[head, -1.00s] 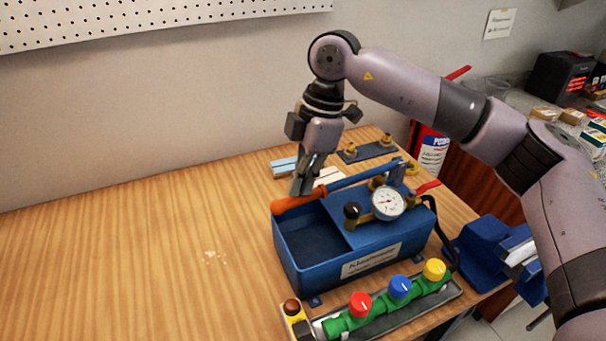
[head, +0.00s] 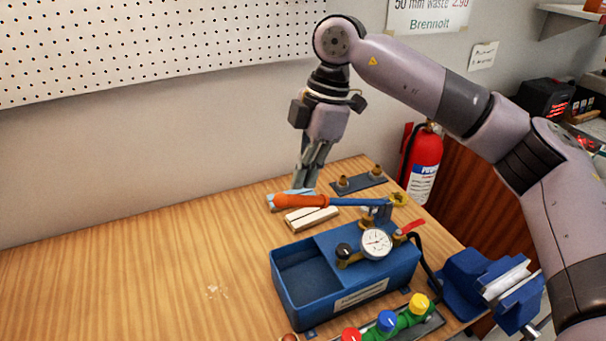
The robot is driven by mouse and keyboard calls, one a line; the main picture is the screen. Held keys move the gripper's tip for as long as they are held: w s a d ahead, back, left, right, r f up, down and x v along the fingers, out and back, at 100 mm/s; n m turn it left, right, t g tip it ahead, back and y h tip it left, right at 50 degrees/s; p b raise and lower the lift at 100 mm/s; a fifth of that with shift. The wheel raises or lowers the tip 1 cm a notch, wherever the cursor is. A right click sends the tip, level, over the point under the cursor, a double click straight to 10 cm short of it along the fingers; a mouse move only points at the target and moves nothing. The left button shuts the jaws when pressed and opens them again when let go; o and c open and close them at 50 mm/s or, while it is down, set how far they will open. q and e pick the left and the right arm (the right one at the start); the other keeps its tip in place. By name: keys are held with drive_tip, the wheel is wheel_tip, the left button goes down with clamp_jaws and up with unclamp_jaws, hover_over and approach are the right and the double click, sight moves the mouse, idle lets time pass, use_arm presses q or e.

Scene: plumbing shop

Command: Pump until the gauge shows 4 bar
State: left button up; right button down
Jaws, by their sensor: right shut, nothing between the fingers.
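The blue test pump (head: 345,290) has an open tank on the bench. Its blue lever (head: 350,202) with an orange grip (head: 300,201) is raised clear of the tank, roughly level. The round white gauge (head: 376,243) sits on top of the pump; its needle is too small to read surely. My right gripper (head: 305,186) points down with its fingers shut and empty, right at the orange grip. The grip partly covers the fingertips; I cannot tell whether they touch it. My left gripper is not in view.
Pale blocks (head: 311,218) and a dark plate with brass fittings (head: 358,183) lie behind the pump. A green manifold with coloured knobs (head: 388,321) is in front, a blue vise (head: 490,283) at right. The bench at left is clear.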

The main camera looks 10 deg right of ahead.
drive_tip(key=w+d+b+x, duration=0.1)
drive_tip(key=b+x, duration=0.7)
drive_tip(key=x, duration=0.4)
drive_tip(key=p+v, duration=0.2)
drive_tip(key=v, duration=0.2)
drive_tip(key=p+v, duration=0.3)
drive_tip(key=v, duration=0.1)
drive_tip(key=s+a+p+v, duration=0.1)
drive_tip(key=p+v, duration=0.2)
drive_tip(key=shift+w+d+r, duration=0.1)
drive_tip(key=shift+r, duration=0.45)
drive_tip(key=shift+f, duration=0.1)
drive_tip(key=shift+f, duration=0.1)
drive_tip(key=w+d+b+x, duration=0.1)
drive_tip(key=b+x, duration=0.7)
drive_tip(key=x, duration=0.4)
drive_tip(key=p+v, duration=0.2)
drive_tip(key=v, duration=0.2)
drive_tip(key=p+v, duration=0.3)
drive_tip(key=v, duration=0.1)
drive_tip(key=s+a+p+v, duration=0.1)
drive_tip(key=p+v, duration=0.2)
drive_tip(key=v, duration=0.1)
